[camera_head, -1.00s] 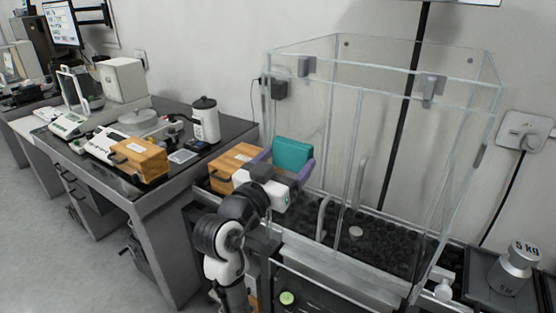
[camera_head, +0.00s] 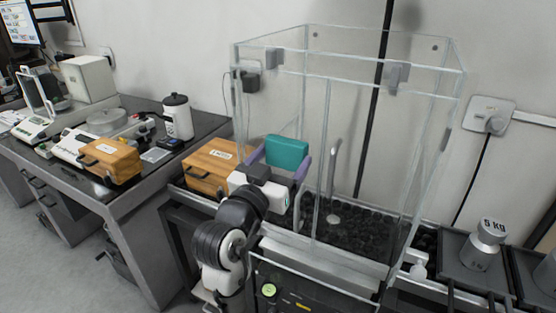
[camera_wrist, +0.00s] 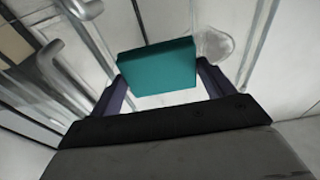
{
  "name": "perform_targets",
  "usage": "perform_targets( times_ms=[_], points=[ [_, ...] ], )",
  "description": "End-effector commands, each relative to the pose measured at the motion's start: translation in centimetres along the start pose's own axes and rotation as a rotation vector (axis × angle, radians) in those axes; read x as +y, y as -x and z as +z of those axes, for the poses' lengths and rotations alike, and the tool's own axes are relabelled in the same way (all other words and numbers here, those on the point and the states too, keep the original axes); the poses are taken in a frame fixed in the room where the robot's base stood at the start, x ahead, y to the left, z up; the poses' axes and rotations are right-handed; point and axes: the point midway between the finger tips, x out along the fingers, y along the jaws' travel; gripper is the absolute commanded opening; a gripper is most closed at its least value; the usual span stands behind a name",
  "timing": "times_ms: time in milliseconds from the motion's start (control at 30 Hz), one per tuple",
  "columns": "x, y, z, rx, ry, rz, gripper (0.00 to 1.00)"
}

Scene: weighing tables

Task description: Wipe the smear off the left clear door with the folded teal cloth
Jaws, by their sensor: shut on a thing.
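The folded teal cloth (camera_head: 287,153) is a flat block between the purple fingers of my gripper (camera_head: 281,163). It also shows in the wrist view (camera_wrist: 157,66). My gripper is shut on it and holds it up in front of the left clear door (camera_head: 272,100) of the tall clear case. I cannot tell whether the cloth touches the door. In the wrist view, a pale, cloudy patch (camera_wrist: 214,45), which looks like the smear, lies just right of the cloth's upper edge. I cannot make out the smear in the head view.
Upright door handles (camera_head: 334,170) stand out from the case front. A wooden box (camera_head: 207,172) sits close left of my gripper. Balances and a white jar (camera_head: 177,118) stand on the left table. A 5 kg weight (camera_head: 484,243) stands at the right.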

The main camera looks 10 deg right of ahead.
Motion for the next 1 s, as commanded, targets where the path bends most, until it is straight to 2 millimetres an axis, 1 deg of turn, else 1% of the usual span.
perform_targets(
  times_ms=[300,567,833,1000],
  points=[
    [-2.8,-0.1,0.1,0.000,0.000,-0.004,0.63],
    [-3.7,-0.1,0.1,-0.001,0.001,-0.004,0.63],
    [-6.0,0.0,0.1,-0.001,0.000,-0.004,0.63],
    [-6.6,0.0,0.0,0.000,0.001,-0.002,0.63]
  ],
)
